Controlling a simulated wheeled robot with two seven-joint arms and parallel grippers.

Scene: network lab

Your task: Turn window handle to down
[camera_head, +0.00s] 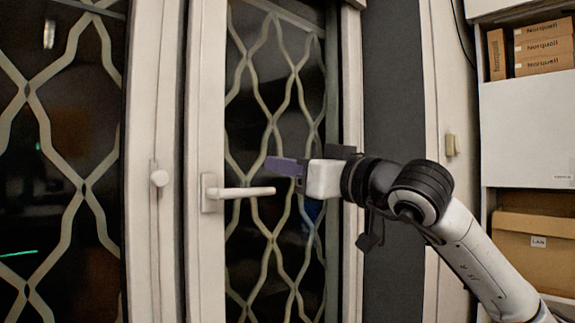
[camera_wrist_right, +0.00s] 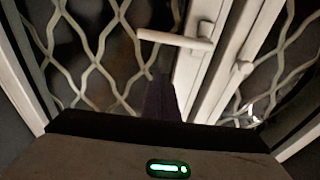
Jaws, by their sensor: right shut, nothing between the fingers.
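The white window handle (camera_head: 240,192) is on the frame of the middle window sash, and its lever points level to the right in the head view. In the right wrist view the handle (camera_wrist_right: 176,40) is near the top, its lever pointing left. My right gripper (camera_head: 272,166) is shut and empty, with its purple fingers just above the lever's free end in the head view. The fingers (camera_wrist_right: 161,98) also show in the right wrist view, apart from the lever in the picture. Whether they touch the lever cannot be told. My left gripper is not in view.
Patterned bars cover the dark glass. A shelf with small brown boxes (camera_head: 543,46) and a larger carton (camera_head: 535,250) stands at the right.

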